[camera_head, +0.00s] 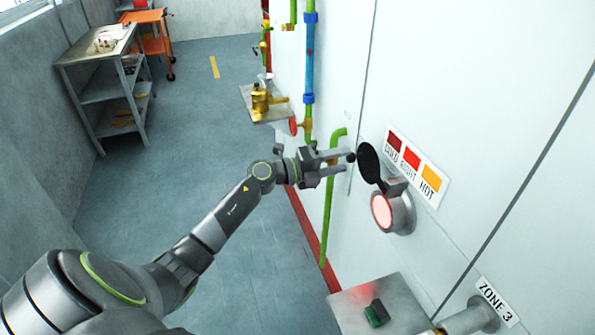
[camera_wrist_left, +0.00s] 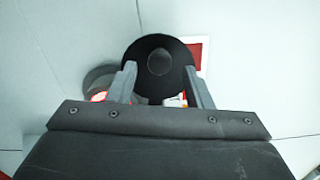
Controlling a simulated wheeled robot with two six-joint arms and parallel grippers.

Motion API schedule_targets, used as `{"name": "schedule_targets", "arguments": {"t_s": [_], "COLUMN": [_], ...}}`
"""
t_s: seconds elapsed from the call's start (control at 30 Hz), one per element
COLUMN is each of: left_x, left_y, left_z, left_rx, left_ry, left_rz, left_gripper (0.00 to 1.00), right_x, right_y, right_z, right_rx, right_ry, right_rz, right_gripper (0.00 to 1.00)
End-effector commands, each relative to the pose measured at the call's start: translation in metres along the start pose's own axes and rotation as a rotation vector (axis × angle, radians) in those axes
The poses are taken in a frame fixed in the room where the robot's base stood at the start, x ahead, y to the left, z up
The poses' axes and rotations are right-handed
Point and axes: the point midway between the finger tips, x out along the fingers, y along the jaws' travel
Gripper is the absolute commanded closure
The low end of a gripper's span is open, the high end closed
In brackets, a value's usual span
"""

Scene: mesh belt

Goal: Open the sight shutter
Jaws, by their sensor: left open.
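In the left wrist view the disc (camera_wrist_left: 158,60) shows beyond and between the two open fingertips (camera_wrist_left: 160,82). The grey port housing (camera_wrist_left: 97,78) is partly hidden behind the left finger. I cannot tell whether a finger touches the disc. My right gripper is not in view.
A colour label (camera_head: 416,165) sits on the white wall above the port. A metal shelf with a green-black switch (camera_head: 377,313) juts out below. Green and blue pipes (camera_head: 309,60) and a brass valve (camera_head: 262,99) are farther along the wall.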

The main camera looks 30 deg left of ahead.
Motion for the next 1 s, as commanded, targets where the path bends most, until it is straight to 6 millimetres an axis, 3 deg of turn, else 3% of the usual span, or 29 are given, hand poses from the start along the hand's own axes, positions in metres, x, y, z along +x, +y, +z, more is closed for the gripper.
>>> {"name": "schedule_targets", "arguments": {"t_s": [0.1,0.5,0.7,1.0], "left_x": [-0.031,-0.104,-0.125,-0.136], "left_y": [0.006,0.005,0.003,0.001], "left_z": [-0.001,-0.001,-0.001,0.0], "left_rx": [0.005,0.003,0.003,0.0], "left_ry": [0.001,0.002,0.002,0.001], "left_rz": [0.007,0.006,0.003,0.002], "left_gripper": [0.54,0.54,0.54,0.54], "right_x": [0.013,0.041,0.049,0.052], "right_y": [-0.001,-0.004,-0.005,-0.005], "right_z": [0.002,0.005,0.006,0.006], "right_rx": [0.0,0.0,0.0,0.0], "right_ry": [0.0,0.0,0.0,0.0], "right_rz": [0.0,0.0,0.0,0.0], "right_gripper": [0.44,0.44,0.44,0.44]}}
